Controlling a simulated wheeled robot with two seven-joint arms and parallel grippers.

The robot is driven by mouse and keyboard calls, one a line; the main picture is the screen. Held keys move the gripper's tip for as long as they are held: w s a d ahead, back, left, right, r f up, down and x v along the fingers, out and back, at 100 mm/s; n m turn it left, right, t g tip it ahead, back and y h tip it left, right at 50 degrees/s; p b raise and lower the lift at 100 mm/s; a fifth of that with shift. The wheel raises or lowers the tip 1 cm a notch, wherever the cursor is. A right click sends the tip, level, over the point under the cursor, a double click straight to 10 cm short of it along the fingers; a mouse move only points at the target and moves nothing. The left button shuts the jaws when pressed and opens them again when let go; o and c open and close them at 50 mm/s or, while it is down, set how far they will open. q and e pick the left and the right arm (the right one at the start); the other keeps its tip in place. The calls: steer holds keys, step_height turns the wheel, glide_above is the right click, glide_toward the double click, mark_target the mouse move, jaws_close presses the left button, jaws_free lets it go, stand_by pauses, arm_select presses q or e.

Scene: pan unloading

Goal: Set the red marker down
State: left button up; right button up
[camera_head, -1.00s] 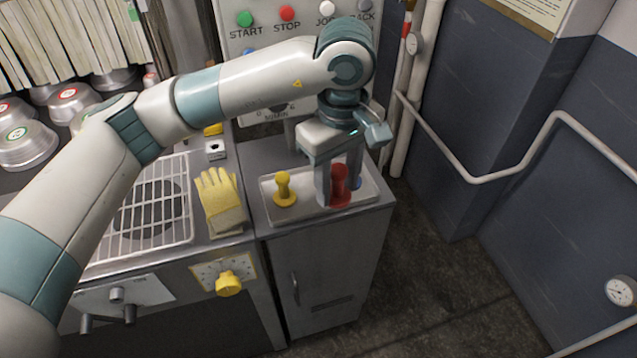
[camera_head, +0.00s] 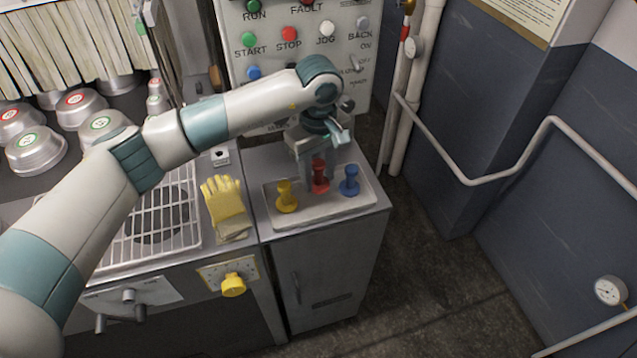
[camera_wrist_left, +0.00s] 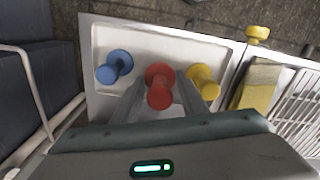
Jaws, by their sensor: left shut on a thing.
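The red marker (camera_head: 319,178) is a small upright peg at the tray (camera_head: 328,209), between the yellow marker (camera_head: 286,197) and the blue marker (camera_head: 349,181). My left gripper (camera_head: 319,174) comes down from above and is shut on the red marker. In the left wrist view the red marker (camera_wrist_left: 159,85) shows between the fingers, with the blue marker (camera_wrist_left: 114,67) to its left and the yellow marker (camera_wrist_left: 202,80) to its right. I cannot tell whether its base touches the tray. My right gripper is not in view.
The tray lies on a grey cabinet top (camera_head: 262,166). A yellow glove (camera_head: 225,205) and a wire grate (camera_head: 152,215) lie to its left. A control panel (camera_head: 292,45) stands behind, pipes (camera_head: 399,130) at the right. The tray's front strip is clear.

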mark_target(319, 187)
arm_select(q)
steer(key=shift+f+p, duration=0.3)
steer(key=shift+p, duration=0.1)
step_height(319, 187, down, 3)
steer(key=shift+r+p, duration=0.15)
steer(key=shift+p, duration=0.7)
steer(key=shift+f, duration=0.3)
steer(key=shift+f, duration=0.1)
steer(key=shift+f, duration=0.1)
steer(key=o, duration=1.3)
